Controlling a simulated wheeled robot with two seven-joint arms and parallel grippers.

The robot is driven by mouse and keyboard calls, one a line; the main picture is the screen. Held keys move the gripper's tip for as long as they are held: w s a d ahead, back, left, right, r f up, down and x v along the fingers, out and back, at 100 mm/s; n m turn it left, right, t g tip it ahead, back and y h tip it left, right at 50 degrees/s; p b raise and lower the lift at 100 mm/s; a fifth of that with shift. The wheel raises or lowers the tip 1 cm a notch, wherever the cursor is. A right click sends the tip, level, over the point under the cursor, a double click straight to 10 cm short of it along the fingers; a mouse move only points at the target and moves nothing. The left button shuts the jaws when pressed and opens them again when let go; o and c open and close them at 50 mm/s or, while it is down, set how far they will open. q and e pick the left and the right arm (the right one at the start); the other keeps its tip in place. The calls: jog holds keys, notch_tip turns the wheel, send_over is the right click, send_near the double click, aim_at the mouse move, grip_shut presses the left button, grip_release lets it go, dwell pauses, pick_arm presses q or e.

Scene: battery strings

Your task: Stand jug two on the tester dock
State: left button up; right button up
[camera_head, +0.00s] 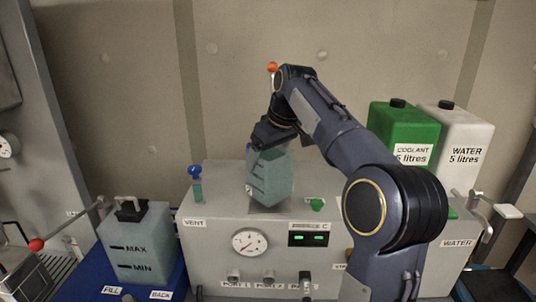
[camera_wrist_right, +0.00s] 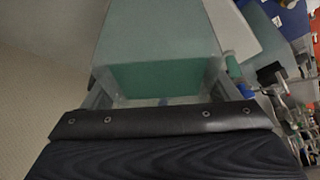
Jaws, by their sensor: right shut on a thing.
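A translucent teal jug (camera_head: 270,178) is held by my right gripper (camera_head: 272,138) over the top of the grey tester. A small round mark low on its left edge is too small to read, so I cannot confirm it is jug two. The dock, a flat plate (camera_head: 284,207) on the tester top, lies directly below the jug. I cannot tell whether the jug's base touches it. The jug looks slightly tilted. In the right wrist view the jug (camera_wrist_right: 155,45) fills the space between the fingers. My left gripper is not in view.
Another teal jug (camera_head: 138,245) marked MAX and MIN stands on a blue mat (camera_head: 70,284) at left. A blue-capped vent (camera_head: 196,182) and a green knob (camera_head: 317,204) flank the dock. Green coolant (camera_head: 400,125) and white water (camera_head: 468,125) containers stand behind right. A red-knobbed lever (camera_head: 37,244) is far left.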

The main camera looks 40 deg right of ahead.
jog(key=shift+f, duration=0.15)
jog(key=o, duration=2)
jog(key=shift+s+f, duration=0.1)
jog(key=shift+f, duration=0.05)
jog(key=shift+c, duration=0.2)
jog(key=v, duration=1.3)
jog(key=shift+w+r+p, duration=0.2)
jog(key=shift+w+p, duration=0.1)
jog(key=shift+w, duration=0.05)
jog(key=s+a+f+m+y, duration=0.1)
jog(key=s+a+f, duration=0.6)
jog(key=f, duration=0.3)
jog(key=s+a+f+m+y, duration=0.1)
jog(key=s+a+f, duration=0.6)
jog(key=f, duration=0.3)
jog(key=s+a+f+t+y, duration=0.1)
jog(key=s+a+f, duration=0.6)
jog(key=f, duration=0.3)
jog(key=shift+s+m, duration=0.4)
jog(key=shift+s, duration=0.1)
jog(key=shift+f, duration=0.1)
